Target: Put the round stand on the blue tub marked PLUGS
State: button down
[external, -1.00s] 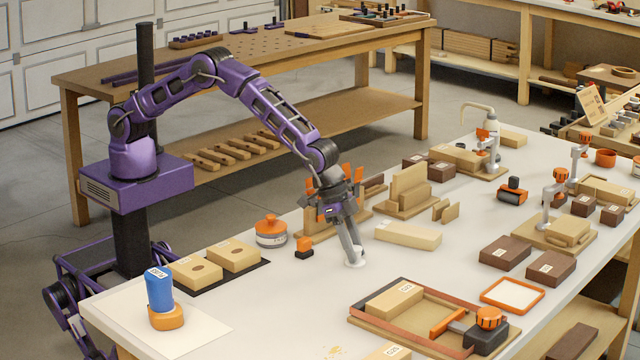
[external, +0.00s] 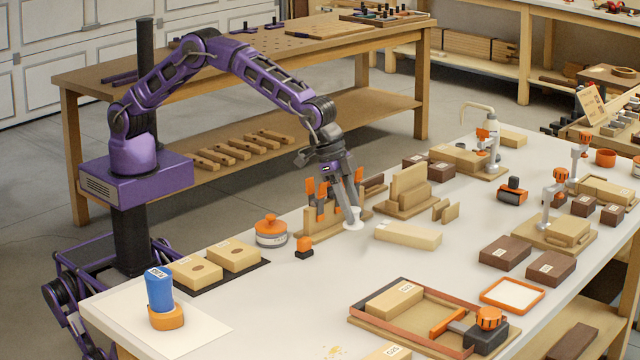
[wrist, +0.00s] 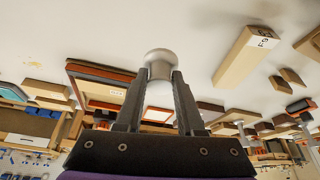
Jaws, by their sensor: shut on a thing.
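My gripper (external: 349,208) is shut on a small pale round piece, which looks like the round stand (external: 353,224). In the wrist view the stand (wrist: 158,57) sits between the two fingertips, with its wide round end beyond them. It is held over the middle of the white bench, in front of a tool rack; its exact height is hard to tell. The blue tub (external: 159,291) stands upright on an orange base at the bench's near left, far left of my gripper.
The tool rack (external: 318,222) with orange-handled tools is just left of my gripper. An orange-lidded round pot (external: 271,232) and small orange-black piece (external: 305,248) lie toward the tub. A wooden block (external: 408,235) is to the right.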

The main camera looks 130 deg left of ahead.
jog(key=d+r+m+p, duration=0.2)
jog(key=d+r, duration=0.2)
jog(key=d, duration=1.2)
notch_tip(320, 180, up, 8)
jog(key=m+h+p, duration=0.2)
jog(key=m+p, duration=0.1)
jog(key=p, duration=0.1)
send_over(160, 276)
jog(key=s+a, duration=0.1)
jog(key=f, duration=0.3)
jog(key=s+f, duration=0.1)
jog(key=shift+d+f+b, duration=0.25)
jog(key=shift+f+b, duration=0.05)
jog(key=shift+b, duration=0.1)
jog(key=shift+w+f, duration=0.1)
jog(key=shift+f, duration=2.7)
jog(key=shift+f, duration=0.2)
jog(key=c, duration=0.5)
grip_release()
